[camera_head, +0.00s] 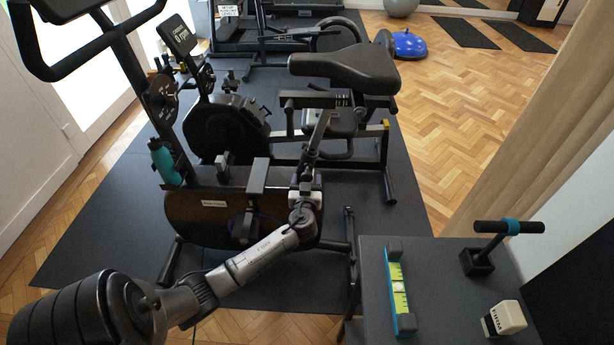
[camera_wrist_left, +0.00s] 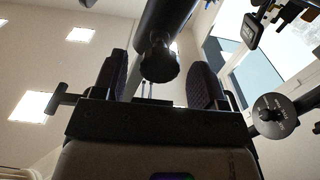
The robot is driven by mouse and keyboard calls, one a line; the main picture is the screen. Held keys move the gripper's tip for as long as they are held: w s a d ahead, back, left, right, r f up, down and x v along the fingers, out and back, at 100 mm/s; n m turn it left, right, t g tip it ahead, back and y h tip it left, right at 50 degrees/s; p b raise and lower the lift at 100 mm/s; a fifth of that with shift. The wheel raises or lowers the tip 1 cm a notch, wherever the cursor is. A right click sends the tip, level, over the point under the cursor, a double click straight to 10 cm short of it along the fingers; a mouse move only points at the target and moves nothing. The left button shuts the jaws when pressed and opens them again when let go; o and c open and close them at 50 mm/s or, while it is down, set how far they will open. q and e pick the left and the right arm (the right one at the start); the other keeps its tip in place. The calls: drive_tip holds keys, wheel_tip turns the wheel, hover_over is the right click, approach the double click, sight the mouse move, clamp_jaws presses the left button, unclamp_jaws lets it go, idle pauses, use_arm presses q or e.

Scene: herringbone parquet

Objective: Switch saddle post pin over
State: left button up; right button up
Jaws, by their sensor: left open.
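The bike's black saddle (camera_head: 345,65) sits on a slider above the dark, tilted saddle post (camera_head: 318,130). My left gripper (camera_head: 308,168) is at the lower part of the post, below the saddle. In the left wrist view a round black knob (camera_wrist_left: 160,64), apparently the post pin's, lies between the two dark fingers of the left gripper (camera_wrist_left: 160,88). The fingers are open, with a gap on each side of the knob. The pin's shaft and hole are hidden, so I cannot tell how it is seated. My right gripper is not in view.
The bike's dark brown body (camera_head: 205,215) and a teal bottle (camera_head: 163,160) are left of the gripper. A grey table (camera_head: 445,280) at lower right bears a spirit level (camera_head: 398,290), a T-handled tool (camera_head: 508,227) and a white FIRM block (camera_head: 505,319).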

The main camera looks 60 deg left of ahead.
sight(307, 180)
use_arm(q)
drive_tip(key=shift+b+x, duration=0.4)
drive_tip(key=shift+x, duration=1.45)
drive_tip(key=shift+d, duration=0.1)
drive_tip(key=shift+c, duration=0.2)
